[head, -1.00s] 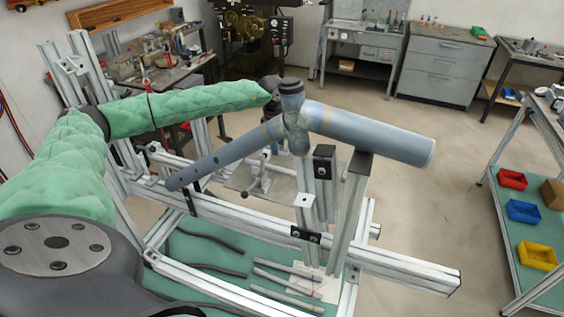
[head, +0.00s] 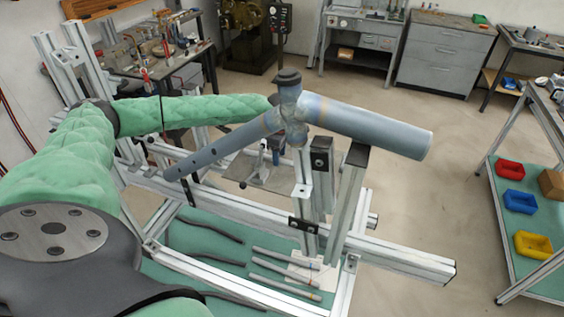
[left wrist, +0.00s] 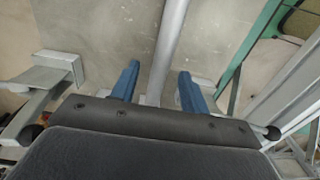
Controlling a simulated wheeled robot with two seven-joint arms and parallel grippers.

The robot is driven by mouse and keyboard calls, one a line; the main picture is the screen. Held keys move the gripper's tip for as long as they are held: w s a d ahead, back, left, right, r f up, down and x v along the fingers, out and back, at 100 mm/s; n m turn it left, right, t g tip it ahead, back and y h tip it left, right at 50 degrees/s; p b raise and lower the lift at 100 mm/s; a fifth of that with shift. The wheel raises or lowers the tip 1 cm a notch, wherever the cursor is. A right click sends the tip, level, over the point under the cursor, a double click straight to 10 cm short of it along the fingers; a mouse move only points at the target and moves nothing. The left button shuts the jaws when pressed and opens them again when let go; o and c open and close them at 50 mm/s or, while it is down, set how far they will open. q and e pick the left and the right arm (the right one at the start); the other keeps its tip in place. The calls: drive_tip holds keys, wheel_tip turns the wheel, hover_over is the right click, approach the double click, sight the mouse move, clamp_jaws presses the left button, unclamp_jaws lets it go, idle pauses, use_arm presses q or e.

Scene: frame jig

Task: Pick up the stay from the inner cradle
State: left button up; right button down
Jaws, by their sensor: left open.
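A pale grey tube (left wrist: 170,45), which looks like the stay, runs from the top of the left wrist view down between my left gripper's blue fingers (left wrist: 156,88). The fingers are apart, one on each side of it; I cannot tell whether either touches it. Its lower end is hidden by the gripper body. In the head view my left gripper (head: 280,146) is mostly hidden behind the joined blue-grey frame tubes (head: 365,128), with only a bit of blue showing. I cannot make out the inner cradle for certain. My right gripper is in neither view.
The aluminium jig rails (head: 385,255) and upright posts (head: 349,195) stand close around the gripper. Dark curved tubes (head: 205,228) and several thin rods (head: 280,279) lie on the green mat. A table with coloured bins (head: 520,201) stands at right, beyond open floor.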

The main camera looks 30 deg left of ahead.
use_arm(q)
drive_tip(key=shift+f, duration=0.55)
clamp_jaws()
drive_tip(key=shift+r, duration=0.1)
